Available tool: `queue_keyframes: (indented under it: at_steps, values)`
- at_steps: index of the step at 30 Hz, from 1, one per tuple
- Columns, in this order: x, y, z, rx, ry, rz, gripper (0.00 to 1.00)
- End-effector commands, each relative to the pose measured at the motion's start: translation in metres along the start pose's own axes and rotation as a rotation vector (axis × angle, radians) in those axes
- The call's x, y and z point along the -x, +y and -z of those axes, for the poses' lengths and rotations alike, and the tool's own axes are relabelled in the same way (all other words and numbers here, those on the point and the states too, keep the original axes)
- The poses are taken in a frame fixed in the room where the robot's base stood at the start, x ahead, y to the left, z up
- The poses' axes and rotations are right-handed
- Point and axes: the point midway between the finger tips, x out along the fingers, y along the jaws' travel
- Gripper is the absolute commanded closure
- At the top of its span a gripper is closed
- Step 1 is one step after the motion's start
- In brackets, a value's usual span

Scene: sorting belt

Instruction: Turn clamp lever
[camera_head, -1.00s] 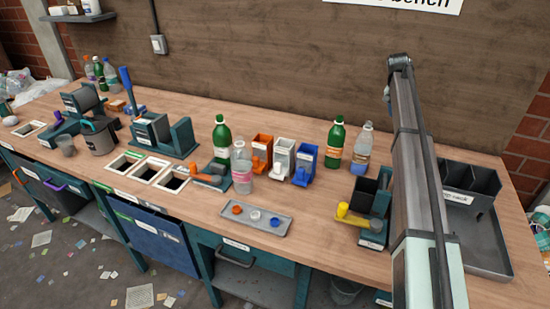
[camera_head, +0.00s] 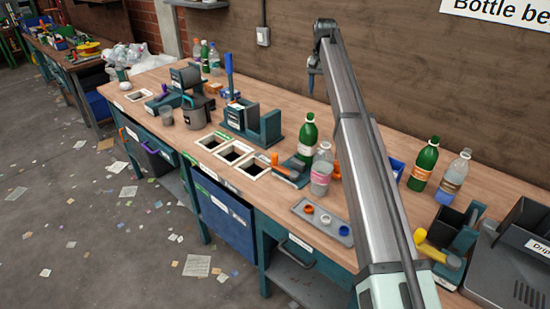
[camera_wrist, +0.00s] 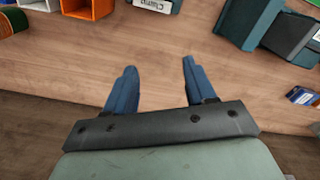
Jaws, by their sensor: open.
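The clamp lever (camera_head: 284,168) is orange-handled and sits on a low teal clamp station (camera_head: 296,180), right of the square bench openings. In the wrist view only the station's edge with a "Clamp" label (camera_wrist: 152,5) shows at the top; the lever itself is out of that view. My gripper (camera_wrist: 158,68) has two blue fingers spread apart with nothing between them, over bare wood. In the head view its fingers (camera_head: 312,82) hang high above the bench, behind and above the clamp station, not touching anything.
A green bottle (camera_head: 308,138) and a clear bottle (camera_head: 321,172) stand close to the clamp station. A grey tray (camera_head: 300,209) with caps lies in front. My arm hides part of the coloured bins.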

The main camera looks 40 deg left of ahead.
Motion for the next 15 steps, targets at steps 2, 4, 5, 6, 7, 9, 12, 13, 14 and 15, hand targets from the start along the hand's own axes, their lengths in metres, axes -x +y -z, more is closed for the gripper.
queue_keyframes:
  at_steps: [2, 4, 5, 6, 7, 9, 12, 13, 14, 15]
  values:
    - [-0.025, -0.035, -0.046, 0.089, -0.003, 0.002, 0.45]
    - [-0.043, -0.058, -0.075, 0.157, -0.004, 0.002, 0.45]
    - [-0.049, -0.067, -0.086, 0.185, -0.004, 0.003, 0.45]
    - [-0.056, -0.078, -0.1, 0.218, -0.003, 0.003, 0.45]
    - [-0.062, -0.085, -0.109, 0.242, -0.003, 0.004, 0.45]
    - [-0.073, -0.099, -0.128, 0.288, -0.003, 0.004, 0.45]
    - [-0.083, -0.113, -0.147, 0.334, -0.003, 0.005, 0.45]
    - [-0.085, -0.116, -0.15, 0.345, -0.003, 0.005, 0.45]
    - [-0.086, -0.118, -0.153, 0.353, -0.003, 0.005, 0.45]
    - [-0.088, -0.12, -0.156, 0.36, -0.003, 0.005, 0.45]
